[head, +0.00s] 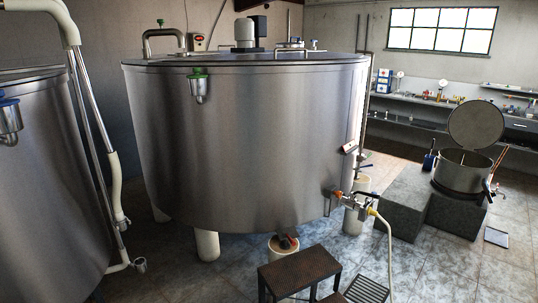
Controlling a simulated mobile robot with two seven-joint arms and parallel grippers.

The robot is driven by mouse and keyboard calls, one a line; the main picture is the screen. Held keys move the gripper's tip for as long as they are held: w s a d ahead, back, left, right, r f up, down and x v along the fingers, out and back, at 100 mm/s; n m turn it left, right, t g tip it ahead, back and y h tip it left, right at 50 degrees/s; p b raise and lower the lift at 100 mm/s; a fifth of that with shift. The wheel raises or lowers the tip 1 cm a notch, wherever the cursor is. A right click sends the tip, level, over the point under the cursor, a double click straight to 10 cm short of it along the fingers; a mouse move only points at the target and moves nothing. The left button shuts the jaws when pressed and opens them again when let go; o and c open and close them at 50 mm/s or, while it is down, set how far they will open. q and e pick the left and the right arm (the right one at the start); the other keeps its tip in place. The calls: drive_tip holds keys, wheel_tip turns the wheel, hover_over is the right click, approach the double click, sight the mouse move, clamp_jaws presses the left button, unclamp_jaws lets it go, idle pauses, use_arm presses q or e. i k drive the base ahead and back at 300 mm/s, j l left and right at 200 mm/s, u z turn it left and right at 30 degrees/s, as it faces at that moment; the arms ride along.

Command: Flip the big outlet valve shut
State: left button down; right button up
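The big steel tank (250,140) stands on pale legs in the middle of the head view. A steel outlet valve assembly (354,201) sticks out low on the tank's right side. An orange part (334,202) sits at its tank end, and a yellow fitting (373,211) with a pale hose (388,245) hangs from its outer end. The assembly is small in view, so I cannot tell which part is the big valve's handle or whether the valve is open. Neither of my grippers is in view.
A dark step stool (299,271) and a floor grate (366,289) lie in front of the valve side. A second tank (45,190) with pipes stands at the left. Grey blocks (405,202) carry a lidded pot (463,171) at right.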

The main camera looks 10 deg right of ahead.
sight(368, 194)
drive_tip(key=l+z, duration=0.15)
drive_tip(key=z, duration=0.85)
drive_tip(key=i+l+z, duration=0.1)
drive_tip(key=l, duration=0.25)
drive_tip(key=i+l+z, duration=0.15)
drive_tip(key=l, duration=0.15)
drive_tip(key=i+l+z, duration=0.1)
drive_tip(key=l, duration=0.25)
drive_tip(key=i+l+z, duration=0.75)
drive_tip(key=i+l+u, duration=0.1)
drive_tip(key=i, duration=0.45)
drive_tip(key=i+l+u, duration=0.1)
drive_tip(key=i, duration=0.45)
drive_tip(key=i+l, duration=0.2)
drive_tip(key=i, duration=0.3)
drive_tip(key=i+j+u, duration=0.1)
drive_tip(key=i+u, duration=0.7)
drive_tip(key=i+l+u, duration=0.2)
drive_tip(key=i+u, duration=0.15)
drive_tip(key=i, duration=0.15)
drive_tip(key=i+u, duration=0.15)
drive_tip(key=u, duration=0.25)
drive_tip(key=i+u, duration=0.2)
drive_tip(key=u, duration=0.2)
drive_tip(key=i+u, duration=0.2)
drive_tip(key=u, duration=0.2)
drive_tip(key=i+l+u, duration=0.15)
drive_tip(key=u, duration=0.25)
